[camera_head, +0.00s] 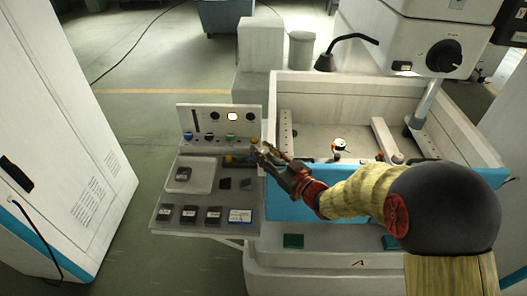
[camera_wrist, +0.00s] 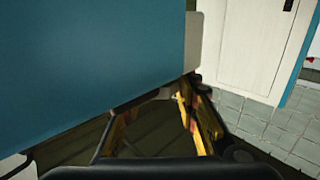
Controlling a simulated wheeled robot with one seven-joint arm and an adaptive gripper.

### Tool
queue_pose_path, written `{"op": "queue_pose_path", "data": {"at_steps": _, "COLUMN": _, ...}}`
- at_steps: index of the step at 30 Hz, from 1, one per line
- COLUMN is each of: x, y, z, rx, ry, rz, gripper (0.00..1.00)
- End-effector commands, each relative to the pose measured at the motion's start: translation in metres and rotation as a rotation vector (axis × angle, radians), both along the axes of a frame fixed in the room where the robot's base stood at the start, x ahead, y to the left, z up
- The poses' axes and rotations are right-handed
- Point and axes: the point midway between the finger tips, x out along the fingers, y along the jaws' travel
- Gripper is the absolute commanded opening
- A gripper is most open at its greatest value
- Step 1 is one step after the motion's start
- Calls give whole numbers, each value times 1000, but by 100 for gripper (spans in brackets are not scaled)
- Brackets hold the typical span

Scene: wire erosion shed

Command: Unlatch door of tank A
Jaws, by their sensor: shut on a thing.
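The tank (camera_head: 375,88) is an open white basin with a blue front door (camera_head: 284,206). A dark mark that looks like an A is on the base below it. The door fills the upper left of the wrist view (camera_wrist: 95,55). My gripper (camera_head: 263,156) is at the door's upper left corner, beside the control panel. In the wrist view my gripper's fingers (camera_wrist: 188,98) are closed at the door's lower right corner, on a small part that seems to be the latch. The latch is mostly hidden by the fingers, so its position cannot be told.
A control panel (camera_head: 219,121) with buttons stands left of the gripper, above a shelf (camera_head: 165,228) with several small dark blocks and a white tray (camera_head: 203,184). A white cabinet (camera_head: 75,130) is at the far left.

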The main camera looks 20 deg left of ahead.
Motion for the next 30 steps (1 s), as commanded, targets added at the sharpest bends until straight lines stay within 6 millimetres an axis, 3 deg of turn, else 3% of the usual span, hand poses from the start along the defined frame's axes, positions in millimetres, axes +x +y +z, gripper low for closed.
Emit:
{"op": "queue_pose_path", "data": {"at_steps": 4, "x": 0, "y": 0, "z": 0, "rx": 0, "ry": 0, "rz": 0, "gripper": 5}}
{"op": "queue_pose_path", "data": {"at_steps": 14, "x": -1, "y": 1, "z": -1, "rx": 0, "ry": -1, "rz": -43, "gripper": 5}}
{"op": "queue_pose_path", "data": {"at_steps": 30, "x": -3, "y": 3, "z": -3, "rx": 3, "ry": -1, "rz": -384, "gripper": 5}}
